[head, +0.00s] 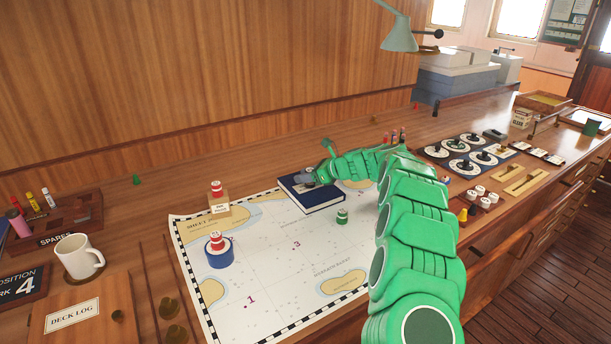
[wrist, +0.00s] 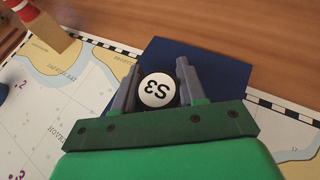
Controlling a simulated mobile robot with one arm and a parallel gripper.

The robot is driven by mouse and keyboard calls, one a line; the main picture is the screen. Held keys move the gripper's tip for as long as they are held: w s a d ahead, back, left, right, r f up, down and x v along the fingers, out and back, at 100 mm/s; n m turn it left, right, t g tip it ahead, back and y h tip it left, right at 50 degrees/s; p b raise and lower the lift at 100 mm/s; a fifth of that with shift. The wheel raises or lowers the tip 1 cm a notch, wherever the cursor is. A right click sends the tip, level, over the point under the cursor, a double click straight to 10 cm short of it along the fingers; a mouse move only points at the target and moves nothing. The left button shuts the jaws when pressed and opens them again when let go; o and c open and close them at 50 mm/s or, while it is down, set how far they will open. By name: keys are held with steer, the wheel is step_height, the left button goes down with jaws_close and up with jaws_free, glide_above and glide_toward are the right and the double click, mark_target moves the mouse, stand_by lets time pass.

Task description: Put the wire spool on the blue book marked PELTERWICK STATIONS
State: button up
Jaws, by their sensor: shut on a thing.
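The blue book (head: 318,196) lies on the chart near its far edge; its title cannot be read. My gripper (head: 312,178) is over the book in the head view. In the wrist view, my gripper (wrist: 158,82) is shut on a small round piece (wrist: 158,91) with a white top marked S3 and dark sides. The blue book (wrist: 220,72) shows behind and below this piece. I cannot tell whether the piece touches the cover. No wire is visible on it, so I cannot tell for sure that it is the wire spool.
A small green piece (head: 342,216) stands on the chart (head: 270,290) just in front of the book. A red-and-white piece on a wooden block (head: 219,206) stands to the left, and another sits on a blue round base (head: 219,257). A mug (head: 76,256) is further left.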

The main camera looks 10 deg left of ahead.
steer(key=o, duration=1.1)
steer(key=shift+c, duration=0.2)
steer(key=shift+d+r, duration=0.35)
steer(key=shift+d, duration=0.15)
steer(key=v, duration=1.1)
steer(key=shift+s, duration=0.1)
steer(key=shift+s, duration=0.1)
